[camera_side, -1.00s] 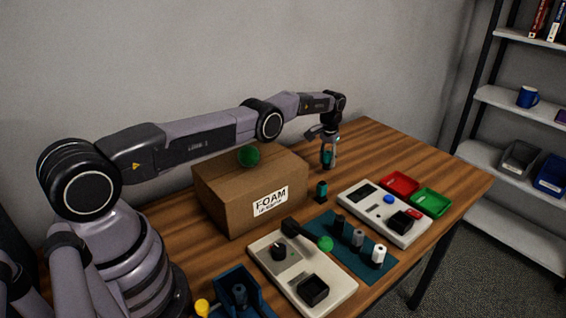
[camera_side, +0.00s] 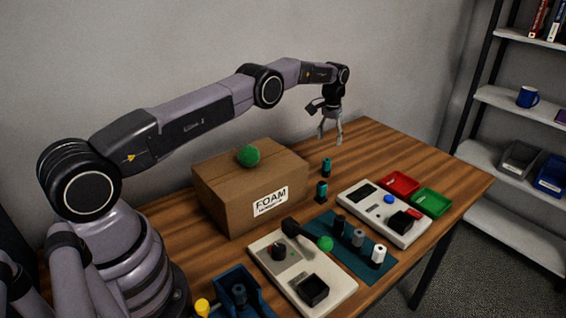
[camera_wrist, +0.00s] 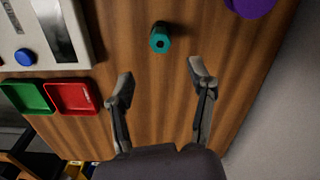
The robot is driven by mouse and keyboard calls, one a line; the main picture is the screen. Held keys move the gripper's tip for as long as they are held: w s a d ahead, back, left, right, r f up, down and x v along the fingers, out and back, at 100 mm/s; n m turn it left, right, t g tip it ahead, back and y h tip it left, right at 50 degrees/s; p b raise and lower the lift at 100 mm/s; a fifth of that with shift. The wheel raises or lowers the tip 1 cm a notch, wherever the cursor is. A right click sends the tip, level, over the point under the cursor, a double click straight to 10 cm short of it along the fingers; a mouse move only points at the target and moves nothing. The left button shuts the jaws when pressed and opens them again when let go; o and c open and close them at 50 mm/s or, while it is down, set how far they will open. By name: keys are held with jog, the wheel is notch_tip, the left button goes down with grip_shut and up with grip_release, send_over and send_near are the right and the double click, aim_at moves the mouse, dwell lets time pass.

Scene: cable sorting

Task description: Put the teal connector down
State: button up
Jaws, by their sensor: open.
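Two teal and black connectors stand upright on the wooden table in the side view, a farther one (camera_side: 326,167) and a nearer one (camera_side: 321,191) to the right of the cardboard box. My gripper (camera_side: 331,141) is open and empty above the farther connector, clear of it. In the wrist view a teal connector (camera_wrist: 160,40) stands on the wood beyond the spread fingertips of my gripper (camera_wrist: 160,78). Nothing is between the fingers.
The cardboard box (camera_side: 222,197) carries a green ball (camera_side: 248,156). A white panel (camera_side: 355,194) and red (camera_side: 400,184) and green (camera_side: 430,202) trays lie to the right. A teal mat (camera_side: 343,252) holds several connectors. A purple object (camera_wrist: 250,5) shows in the wrist view. The far table is clear.

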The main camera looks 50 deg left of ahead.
jog(key=s+d+r+t, duration=0.1)
jog(key=s+d+r, duration=0.1)
jog(key=r, duration=0.9)
jog(key=s+d+r+t, duration=0.1)
jog(key=s+d+r, duration=0.15)
jog(key=r, duration=0.85)
jog(key=s+d+r+m, duration=0.2)
jog(key=s+d+r, duration=0.1)
jog(key=s+r, duration=0.85)
jog(key=s+d+r+t, duration=0.2)
jog(key=s, duration=1.4)
jog(key=s+f, duration=0.3)
jog(key=s, duration=0.5)
jog(key=s+d+f+m+t, duration=0.1)
jog(key=s+f, duration=0.2)
jog(key=s, duration=0.4)
jog(key=shift+s+d+f+t, duration=0.25)
jog(key=shift+s+t, duration=0.05)
jog(key=shift+s, duration=0.05)
